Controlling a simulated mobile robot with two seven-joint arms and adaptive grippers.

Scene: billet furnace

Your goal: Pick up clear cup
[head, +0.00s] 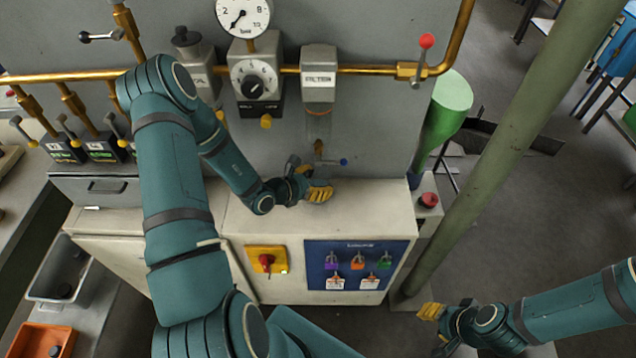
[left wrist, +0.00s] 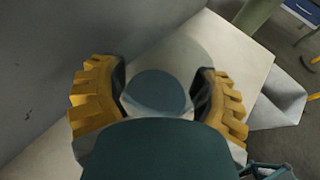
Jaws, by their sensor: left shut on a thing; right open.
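A clear cup (left wrist: 152,95) shows as see-through round outlines between the yellow-padded fingers in the left wrist view. My left gripper (left wrist: 158,100) is shut on it, with one finger on each side. In the head view my left gripper (head: 308,178) is low over the cabinet's pale top, close to the grey panel. The cup is hard to make out there, and I cannot tell whether it touches the top. My right gripper (head: 434,328) is open and empty at the lower right, beyond the cabinet's front corner.
A filter block (head: 318,60) with a see-through part below it is on the panel above my left gripper, beside a dial regulator (head: 254,82) and gauge (head: 243,14). A brass pipe (head: 375,69) crosses there. A green post (head: 500,150) stands right of the cabinet (head: 375,205).

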